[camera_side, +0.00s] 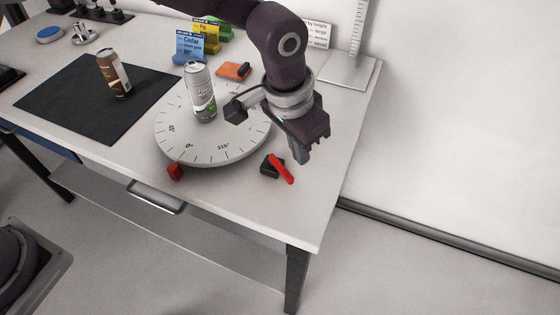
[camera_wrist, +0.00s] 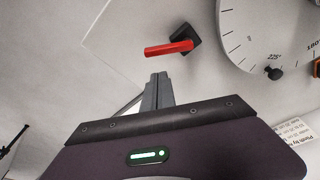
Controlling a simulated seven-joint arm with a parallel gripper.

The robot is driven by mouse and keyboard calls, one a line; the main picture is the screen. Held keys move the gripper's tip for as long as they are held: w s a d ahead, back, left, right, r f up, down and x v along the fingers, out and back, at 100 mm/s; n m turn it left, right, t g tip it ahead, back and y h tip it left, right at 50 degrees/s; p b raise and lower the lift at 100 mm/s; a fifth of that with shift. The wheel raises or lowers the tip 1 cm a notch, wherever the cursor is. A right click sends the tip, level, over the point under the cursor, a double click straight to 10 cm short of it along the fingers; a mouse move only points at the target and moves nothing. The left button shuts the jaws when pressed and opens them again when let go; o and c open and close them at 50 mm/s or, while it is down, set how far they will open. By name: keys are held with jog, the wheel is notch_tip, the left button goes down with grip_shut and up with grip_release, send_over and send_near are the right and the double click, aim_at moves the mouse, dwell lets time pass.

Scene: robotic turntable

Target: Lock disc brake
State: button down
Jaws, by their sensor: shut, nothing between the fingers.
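The disc brake is a black block with a red lever (camera_side: 281,168), on the table just off the front right rim of the turntable. In the wrist view the red lever (camera_wrist: 168,48) sticks out to the left from its black block (camera_wrist: 187,36). The round turntable (camera_side: 180,146) has degree marks and carries a silver-and-green can (camera_side: 201,94). My gripper (camera_side: 301,158) is shut and empty, pointing down close above and behind the lever. In the wrist view the closed fingers (camera_wrist: 158,78) are just below the lever, with a gap visible between them.
A red pointer (camera_side: 175,172) sits at the turntable's front rim. A brown can (camera_side: 113,76) stands on a black mat (camera_side: 60,103) at the left. Coloured label blocks (camera_side: 191,46) and an orange item (camera_side: 234,70) lie behind. The table's right edge is close to the brake.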

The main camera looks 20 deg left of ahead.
aim_at(281, 169)
jog(key=shift+f, duration=0.35)
jog(key=shift+f, duration=1.5)
jog(key=shift+f, duration=0.15)
jog(key=shift+s, duration=0.1)
